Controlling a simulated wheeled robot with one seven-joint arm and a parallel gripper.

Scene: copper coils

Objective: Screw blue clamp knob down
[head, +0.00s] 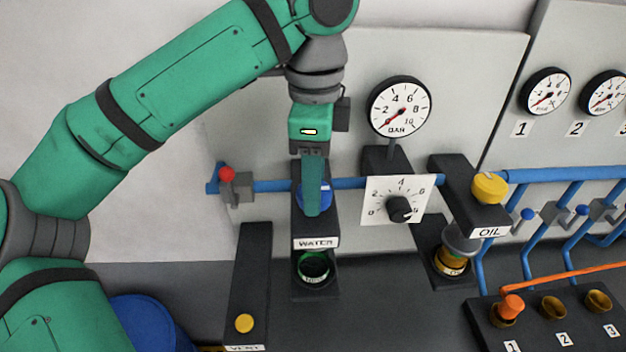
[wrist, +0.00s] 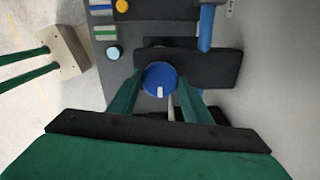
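The blue clamp knob (head: 322,193) sits on top of the black block labelled WATER (head: 317,225), partly hidden behind a gripper finger in the head view. In the wrist view the knob (wrist: 160,79) is round with a white mark at its lower edge. My gripper (head: 312,212) points down at the knob. In the wrist view its two green fingers (wrist: 158,100) stand apart, one on each side of the knob's near part. I cannot tell whether they touch it. Below the block, a dark round socket with a green ring (head: 314,267) shows in the head view.
A yellow knob (head: 490,188) tops the OIL block at right. A red-tipped valve (head: 227,175) is on the blue pipe at left. A gauge (head: 400,106) and a black dial (head: 399,209) are close right of my gripper. A yellow button (head: 244,323) marks the VENT block.

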